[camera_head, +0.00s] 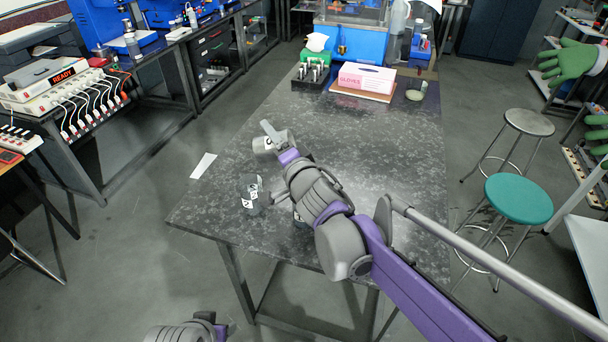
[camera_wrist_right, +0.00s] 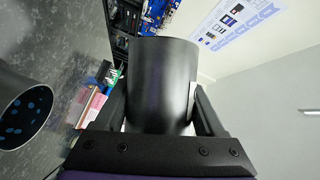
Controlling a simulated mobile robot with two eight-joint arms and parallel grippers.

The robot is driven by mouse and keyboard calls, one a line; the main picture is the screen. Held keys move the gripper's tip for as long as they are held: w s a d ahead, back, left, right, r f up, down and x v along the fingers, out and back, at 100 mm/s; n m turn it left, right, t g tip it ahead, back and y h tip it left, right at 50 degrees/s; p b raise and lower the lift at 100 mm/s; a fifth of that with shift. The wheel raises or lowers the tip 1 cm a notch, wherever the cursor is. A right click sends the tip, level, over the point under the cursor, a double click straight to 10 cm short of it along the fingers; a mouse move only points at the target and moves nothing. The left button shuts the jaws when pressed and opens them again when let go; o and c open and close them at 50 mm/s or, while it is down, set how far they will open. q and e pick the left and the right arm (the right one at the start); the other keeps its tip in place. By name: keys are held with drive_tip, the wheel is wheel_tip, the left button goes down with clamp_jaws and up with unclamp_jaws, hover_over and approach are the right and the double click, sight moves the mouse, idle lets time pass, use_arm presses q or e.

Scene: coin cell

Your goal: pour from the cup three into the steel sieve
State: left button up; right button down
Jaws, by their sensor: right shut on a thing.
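My right gripper (camera_head: 272,138) is shut on a grey cup (camera_head: 265,146), holding it tilted over the dark table. A mark on its side is too small to read surely, so I cannot confirm that it is cup three. In the right wrist view the held cup (camera_wrist_right: 163,80) is a dark cylinder between the fingers; its contents are hidden. A grey container (camera_head: 262,198) with black-and-white labels stands on the table, nearer than the held cup. The right wrist view shows a dark round vessel (camera_wrist_right: 12,90) with blue spots inside its mouth. I cannot tell which is the steel sieve.
A pink glove box (camera_head: 367,78), a black rack (camera_head: 311,75) and a small jar (camera_head: 416,91) stand at the far end. My right arm hides part of the near table. The table's middle is clear.

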use_arm(q)
drive_tip(key=shift+w+r, duration=0.1)
drive_tip(key=shift+r, duration=0.25)
use_arm(e)
drive_tip(key=shift+d+r, duration=0.15)
drive_tip(key=shift+s+r+p, duration=0.1)
drive_tip(key=shift+s+p, duration=0.05)
drive_tip(key=shift+p, duration=0.15)
drive_tip(key=shift+w+d+m+p, duration=0.2)
drive_tip(key=shift+m+p, duration=0.1)
drive_tip(key=shift+m, duration=0.1)
use_arm(q)
drive_tip(key=shift+w+r, duration=0.2)
drive_tip(key=shift+r, duration=0.6)
use_arm(e)
drive_tip(key=shift+s+r+t, duration=0.15)
drive_tip(key=shift+t, duration=0.15)
use_arm(q)
drive_tip(key=shift+r, duration=0.15)
use_arm(e)
drive_tip(key=shift+d, duration=0.1)
drive_tip(key=shift+d+r+m+p, duration=0.1)
drive_tip(key=shift+d+m+p, duration=0.15)
drive_tip(key=shift+p, duration=0.2)
use_arm(q)
drive_tip(key=shift+w+r, duration=0.15)
use_arm(e)
drive_tip(key=shift+a, duration=0.1)
drive_tip(key=shift+m, duration=0.25)
